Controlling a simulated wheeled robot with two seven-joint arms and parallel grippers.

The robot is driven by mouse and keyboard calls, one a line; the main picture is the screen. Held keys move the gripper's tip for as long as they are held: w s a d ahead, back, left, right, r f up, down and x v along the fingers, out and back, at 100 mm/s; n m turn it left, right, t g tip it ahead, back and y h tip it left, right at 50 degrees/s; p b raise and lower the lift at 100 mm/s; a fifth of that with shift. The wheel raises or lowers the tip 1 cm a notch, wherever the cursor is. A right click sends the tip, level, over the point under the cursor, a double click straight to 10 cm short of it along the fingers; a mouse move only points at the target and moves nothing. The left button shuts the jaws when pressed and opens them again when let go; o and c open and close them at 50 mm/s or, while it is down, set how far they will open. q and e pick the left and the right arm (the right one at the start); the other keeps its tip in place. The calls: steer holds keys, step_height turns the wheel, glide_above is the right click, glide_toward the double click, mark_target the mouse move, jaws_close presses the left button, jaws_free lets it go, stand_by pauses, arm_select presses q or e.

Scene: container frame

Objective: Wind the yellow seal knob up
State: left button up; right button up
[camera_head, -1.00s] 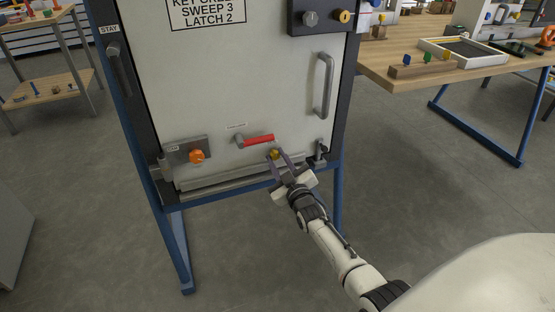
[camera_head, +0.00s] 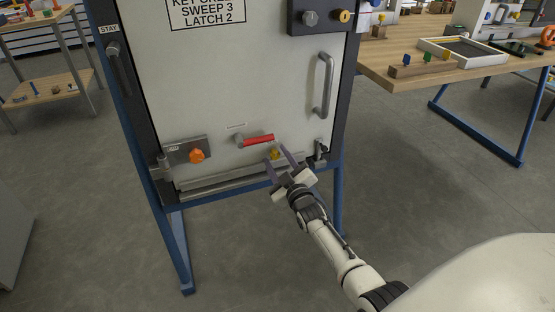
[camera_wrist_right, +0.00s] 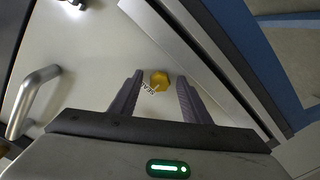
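The yellow seal knob (camera_head: 275,154) sits low on the pale door panel (camera_head: 215,85), below the red-handled lever (camera_head: 257,140). It also shows in the right wrist view (camera_wrist_right: 159,78), with a small partly hidden label beside it. My right gripper (camera_head: 275,159) is open. Its two fingers (camera_wrist_right: 160,82) stand on either side of the knob with a visible gap to each, and the fingertips are close to the panel. I cannot tell how deep the fingers reach around the knob. My left gripper is not in view.
An orange knob (camera_head: 196,156) sits on a plate to the left. A grey door handle (camera_head: 324,85) is above right, and a small latch (camera_head: 320,150) is right of the yellow knob. A grey ledge (camera_head: 235,178) runs below. A wooden bench (camera_head: 400,75) stands at right.

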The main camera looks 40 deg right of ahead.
steer(key=shift+s+a+p, duration=0.1)
steer(key=shift+s+p, duration=0.2)
steer(key=shift+s, duration=0.25)
arm_select(q)
steer(key=p, duration=0.1)
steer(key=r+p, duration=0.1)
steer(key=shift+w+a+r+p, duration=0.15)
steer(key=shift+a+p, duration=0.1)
steer(key=shift+p, duration=0.15)
arm_select(e)
steer(key=v, duration=0.9)
steer(key=shift+s+a, duration=0.1)
